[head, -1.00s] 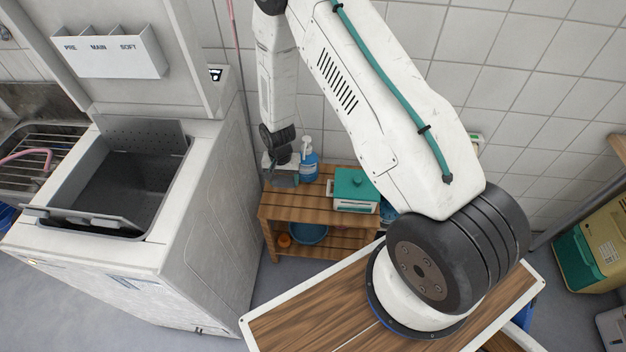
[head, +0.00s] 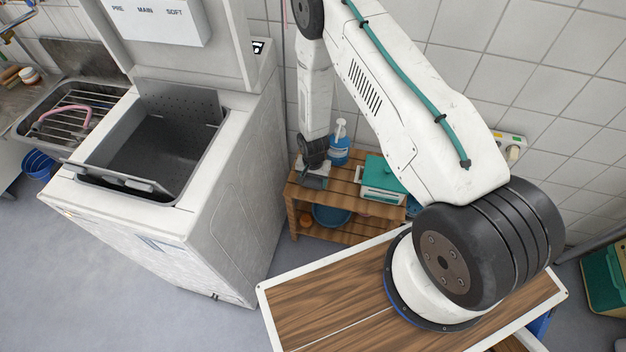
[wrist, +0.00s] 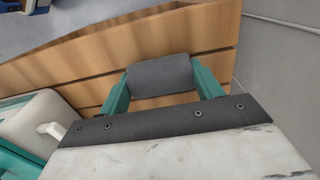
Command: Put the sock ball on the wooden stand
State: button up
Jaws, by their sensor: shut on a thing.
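The sock ball (wrist: 160,78) is a dark grey roll. In the wrist view it sits between the two teal fingers of my gripper (wrist: 162,88), which is shut on it. The wooden stand (head: 343,187) is a low slatted shelf against the tiled wall. In the head view my gripper (head: 313,182) points down over the left end of its top. The stand's slats (wrist: 215,25) lie behind the sock ball in the wrist view. I cannot tell whether the sock ball touches the slats. In the head view the sock ball is hard to make out.
A blue pump bottle (head: 339,152) and a teal-lidded white box (head: 380,181) stand on the top; the box also shows in the wrist view (wrist: 30,125). A blue basin (head: 331,215) is on the lower shelf. The open washer (head: 205,215) stands close on the left.

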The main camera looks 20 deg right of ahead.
aim_at(313, 179)
jog(key=o, duration=1)
notch_tip(313, 179, up, 8)
jog(key=shift+f, duration=0.15)
